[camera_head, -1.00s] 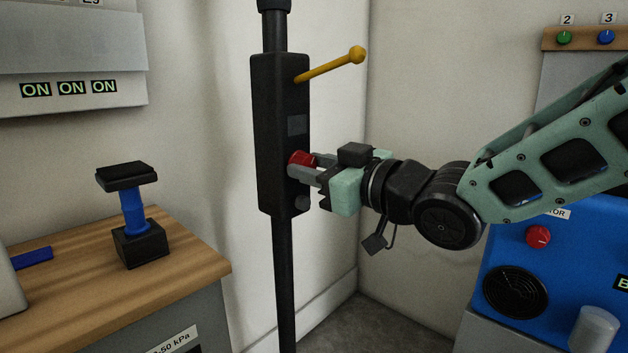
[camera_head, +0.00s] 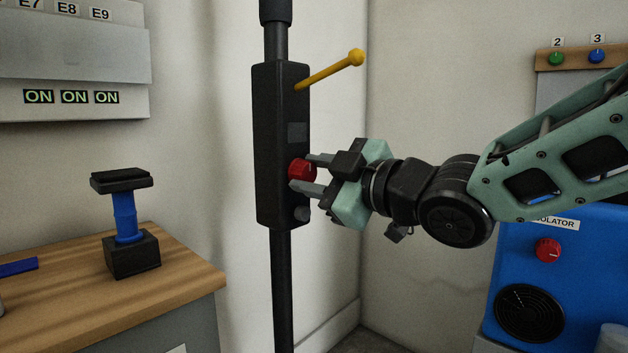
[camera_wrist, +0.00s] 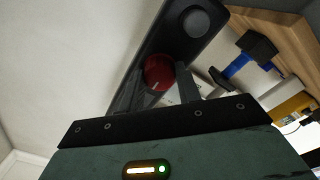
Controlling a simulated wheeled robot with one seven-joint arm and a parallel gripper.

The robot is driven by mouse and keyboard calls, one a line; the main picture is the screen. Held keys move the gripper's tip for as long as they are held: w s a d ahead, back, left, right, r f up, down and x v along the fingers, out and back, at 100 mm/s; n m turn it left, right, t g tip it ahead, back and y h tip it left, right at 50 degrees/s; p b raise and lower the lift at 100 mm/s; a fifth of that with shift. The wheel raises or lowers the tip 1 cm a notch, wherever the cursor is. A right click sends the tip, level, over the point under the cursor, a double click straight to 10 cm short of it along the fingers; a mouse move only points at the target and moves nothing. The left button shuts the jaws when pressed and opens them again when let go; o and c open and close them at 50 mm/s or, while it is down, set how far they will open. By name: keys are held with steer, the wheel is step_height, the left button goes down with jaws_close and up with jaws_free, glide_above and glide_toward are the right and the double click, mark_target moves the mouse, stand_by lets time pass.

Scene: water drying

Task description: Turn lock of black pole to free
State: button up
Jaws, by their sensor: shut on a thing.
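The black pole (camera_head: 283,290) stands upright in the middle of the head view, with a long black lock box (camera_head: 270,150) on it. A red round knob (camera_head: 300,170) sticks out of the box's right-hand face. My gripper (camera_head: 304,173) reaches in from the right and is shut on the red knob, one finger above and one below it. In the wrist view the red knob (camera_wrist: 159,70) lies between the fingertips and shows a short pale mark. The gripper partly hides the knob's outer side in the head view.
A yellow lever (camera_head: 328,70) juts from the box above my gripper. A grey round button (camera_head: 302,213) is just below the knob. A wooden bench (camera_head: 185,280) with a blue-and-black stand (camera_head: 127,225) is at left, a blue machine (camera_head: 520,255) at right.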

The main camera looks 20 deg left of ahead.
stand_by(0.4)
steer(key=o, duration=1)
steer(key=shift+c, duration=0.2)
steer(key=p+v, duration=0.3)
steer(key=v, duration=1.4)
steer(key=shift+d+p, duration=0.25)
steer(key=shift+p, duration=0.1)
